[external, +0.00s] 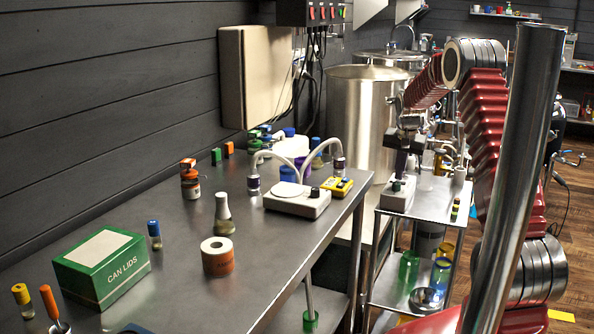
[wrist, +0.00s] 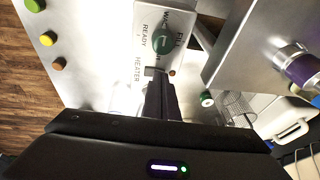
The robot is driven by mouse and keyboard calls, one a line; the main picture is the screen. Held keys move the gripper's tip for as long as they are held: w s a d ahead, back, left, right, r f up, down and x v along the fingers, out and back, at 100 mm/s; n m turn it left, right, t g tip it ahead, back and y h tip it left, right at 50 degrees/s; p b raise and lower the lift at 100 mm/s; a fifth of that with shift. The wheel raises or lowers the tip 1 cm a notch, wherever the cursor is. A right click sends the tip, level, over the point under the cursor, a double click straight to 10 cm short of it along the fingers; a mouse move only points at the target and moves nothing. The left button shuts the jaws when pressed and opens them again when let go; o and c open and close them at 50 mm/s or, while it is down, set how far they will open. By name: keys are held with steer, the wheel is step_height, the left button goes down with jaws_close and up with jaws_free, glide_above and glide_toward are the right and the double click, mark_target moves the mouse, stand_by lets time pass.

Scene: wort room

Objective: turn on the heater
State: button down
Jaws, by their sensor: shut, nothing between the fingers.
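A pale control box (external: 398,195) stands on the small steel cart at right in the external view. In the wrist view this box (wrist: 147,22) carries the printed words READY, HEATER and FILL and a green knob (wrist: 164,40). A small dark part, perhaps the heater switch, lies by the HEATER label at my fingertips, and a small orange spot shows beside it. My gripper (external: 402,172) is over the box, pointing down. In the wrist view my gripper (wrist: 158,76) is shut and empty, its tips close to the HEATER label. I cannot tell whether they touch the switch.
The long steel bench (external: 150,262) at left holds a can lids box (external: 101,268), a flask (external: 224,217), a tape roll (external: 217,257) and a white device (external: 297,203). A tall steel vessel (external: 357,125) stands behind the cart. Coloured caps (wrist: 45,38) lie at upper left in the wrist view.

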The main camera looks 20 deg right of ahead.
steer(key=shift+w+a+f+h, duration=0.2)
steer(key=shift+a+f+h, duration=0.05)
steer(key=shift+f+h, duration=0.1)
steer(key=shift+g, duration=0.3)
steer(key=shift+s+d, duration=0.2)
steer(key=shift+s+d+r, duration=0.1)
steer(key=shift+s+d, duration=0.35)
steer(key=shift+s+d+r, duration=0.1)
steer(key=shift+r, duration=0.45)
steer(key=d+v, duration=0.2)
steer(key=v, duration=1)
steer(key=shift+s+a+r, duration=0.2)
steer(key=shift+s+r, duration=0.1)
steer(key=shift+s, duration=0.05)
